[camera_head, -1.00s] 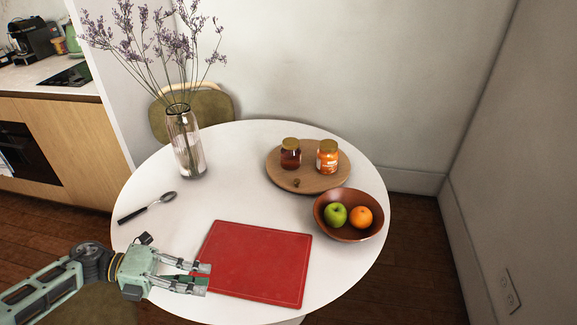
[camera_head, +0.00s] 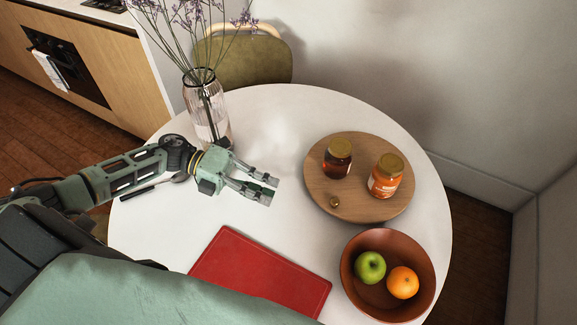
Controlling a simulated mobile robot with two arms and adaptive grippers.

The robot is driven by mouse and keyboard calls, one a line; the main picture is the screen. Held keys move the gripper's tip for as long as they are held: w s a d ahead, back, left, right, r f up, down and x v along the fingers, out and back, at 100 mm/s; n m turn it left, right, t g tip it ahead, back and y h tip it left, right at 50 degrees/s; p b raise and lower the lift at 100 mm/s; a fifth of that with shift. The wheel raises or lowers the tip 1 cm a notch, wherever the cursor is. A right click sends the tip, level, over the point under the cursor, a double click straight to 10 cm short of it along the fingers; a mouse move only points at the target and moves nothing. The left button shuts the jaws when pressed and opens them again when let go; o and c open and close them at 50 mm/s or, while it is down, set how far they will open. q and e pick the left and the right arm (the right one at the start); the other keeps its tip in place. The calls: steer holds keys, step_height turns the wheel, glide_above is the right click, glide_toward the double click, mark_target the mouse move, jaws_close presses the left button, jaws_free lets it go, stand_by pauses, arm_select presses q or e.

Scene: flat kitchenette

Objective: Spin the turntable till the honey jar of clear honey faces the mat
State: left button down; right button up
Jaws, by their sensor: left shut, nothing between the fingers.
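The round wooden turntable (camera_head: 375,205) lies on the right half of the white table. It bears a dark amber jar with a gold lid (camera_head: 337,160), an orange-brown jar with a pale label and gold lid (camera_head: 386,178), and a small brass knob (camera_head: 335,202) near its front-left rim. I cannot tell for sure which jar holds clear honey. The red mat (camera_head: 258,275) lies at the front, below and left of the turntable. My left gripper (camera_head: 271,189) is shut and empty over the table, left of the turntable and apart from it. My right gripper is not in view.
A brown bowl (camera_head: 352,281) with a green apple (camera_head: 370,267) and an orange (camera_head: 403,282) stands close in front of the turntable. A glass vase (camera_head: 207,112) with dried flowers stands behind my left gripper. A spoon (camera_head: 145,187) lies partly under my arm.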

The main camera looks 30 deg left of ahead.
arm_select(q)
steer(key=x, duration=0.1)
steer(key=p+x, duration=0.1)
steer(key=x, duration=0.3)
steer(key=shift+d+r, duration=0.2)
steer(key=shift+d, duration=0.1)
steer(key=x, duration=0.2)
steer(key=p+x, duration=0.2)
steer(key=x, duration=0.1)
steer(key=shift+w+d+r, duration=0.15)
steer(key=shift+d+r, duration=0.1)
steer(key=shift+d, duration=0.1)
steer(key=shift+w+d+f, duration=0.1)
steer(key=shift+d, duration=0.55)
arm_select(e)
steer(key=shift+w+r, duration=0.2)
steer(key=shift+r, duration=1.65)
arm_select(q)
steer(key=shift+p, duration=0.3)
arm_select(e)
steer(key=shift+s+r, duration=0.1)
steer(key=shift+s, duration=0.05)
